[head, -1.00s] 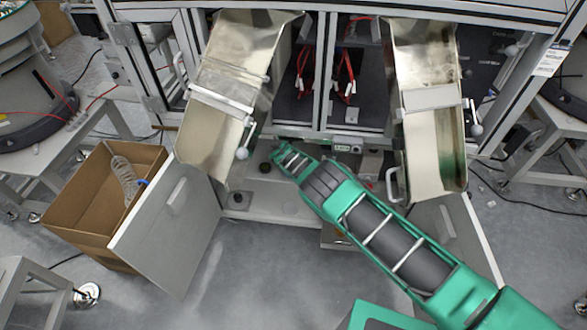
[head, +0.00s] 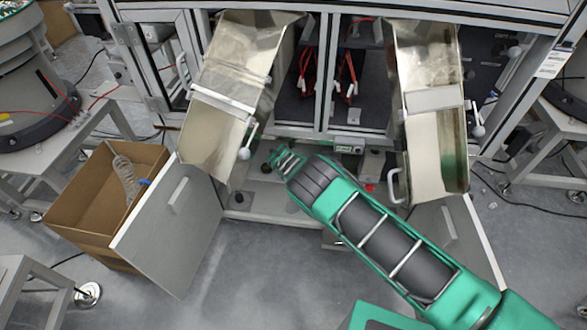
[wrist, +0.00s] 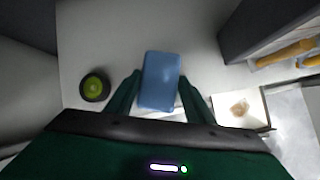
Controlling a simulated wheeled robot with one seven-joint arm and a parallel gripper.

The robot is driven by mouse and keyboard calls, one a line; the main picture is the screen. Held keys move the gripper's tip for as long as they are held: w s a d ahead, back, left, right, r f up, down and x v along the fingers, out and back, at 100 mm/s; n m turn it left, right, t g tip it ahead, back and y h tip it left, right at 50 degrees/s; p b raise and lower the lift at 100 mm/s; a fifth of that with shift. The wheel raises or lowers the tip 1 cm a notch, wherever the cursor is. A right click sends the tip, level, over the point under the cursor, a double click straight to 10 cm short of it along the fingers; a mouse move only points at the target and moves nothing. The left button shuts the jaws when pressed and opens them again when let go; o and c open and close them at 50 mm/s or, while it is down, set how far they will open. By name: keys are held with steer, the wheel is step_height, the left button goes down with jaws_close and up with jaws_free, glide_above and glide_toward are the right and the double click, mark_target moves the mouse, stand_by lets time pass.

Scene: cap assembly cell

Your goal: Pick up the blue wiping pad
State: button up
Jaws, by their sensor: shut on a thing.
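The blue wiping pad (wrist: 160,80) is a small light-blue block in the wrist view, between the two dark green fingers of my gripper (wrist: 159,92). My gripper is shut on it, with a finger along each side. In the head view my gripper (head: 274,159) reaches into the open lower cabinet below the two metal chutes. The pad cannot be made out in the head view, where my gripper and arm hide it. The wrist view shows a pale surface beneath the pad; I cannot tell whether the pad touches it.
A round green-and-black object (wrist: 95,87) lies left of the pad. A white tray (wrist: 262,107) with a small brownish thing is at right, near a dark box with yellow-handled items (wrist: 285,54). Metal chutes (head: 215,125) (head: 432,140) hang on both sides above. An open cabinet door (head: 165,235) stands left.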

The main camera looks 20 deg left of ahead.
steer(key=s+d, duration=0.2)
steer(key=s, duration=1.3)
steer(key=shift+s+d+r, duration=0.1)
